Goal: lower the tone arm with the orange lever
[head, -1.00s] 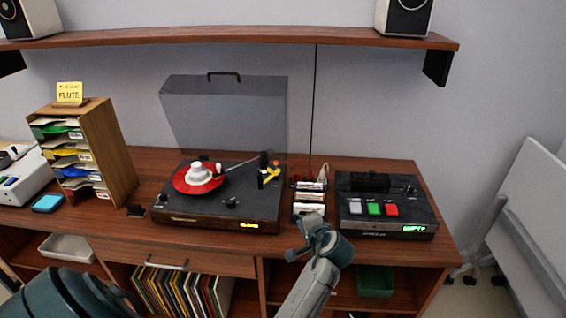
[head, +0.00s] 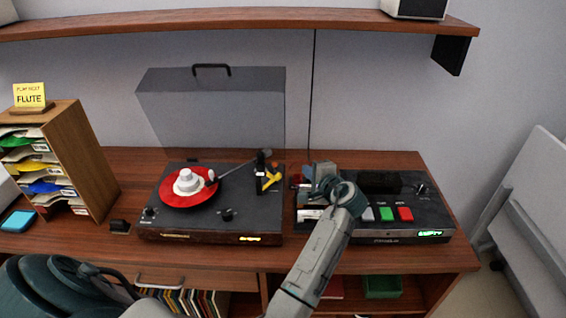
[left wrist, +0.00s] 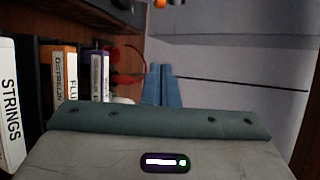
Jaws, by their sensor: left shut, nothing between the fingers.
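The record player (head: 205,231) stands on the wooden desk with a red record (head: 178,201) and a white centre piece on it. The tone arm (head: 236,168) reaches from its dark pivot towards the record; I cannot tell if its tip touches. The orange-yellow lever (head: 269,181) is beside the pivot on the player's right side. My right gripper is not in view.
Labelled cassettes (left wrist: 66,85) stand close to the left gripper. A tape deck (head: 385,229) with coloured buttons is right of it. The player's raised clear lid (head: 215,115) stands behind. A wooden sorter (head: 78,160) with a FLUTE card (head: 29,96) is at left.

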